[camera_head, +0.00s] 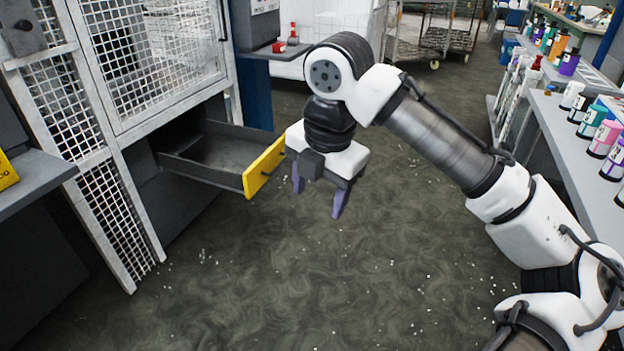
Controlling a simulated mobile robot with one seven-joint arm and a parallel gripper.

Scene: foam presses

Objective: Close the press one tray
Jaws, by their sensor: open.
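The press one tray (222,148) is a dark drawer pulled out from the lower part of a caged press on the left. My gripper (318,198) points down just to the right of the yellow front. Its two purple fingers are apart, with nothing between them. The gripper body overlaps the right end of the tray front in the picture, and I cannot tell whether they touch.
The white mesh press cage (150,60) stands above the tray. A shelf with several paint bottles (604,138) runs along the right. Wire carts (435,35) stand at the back. The dark floor (260,270) in front is open, with small white bits scattered on it.

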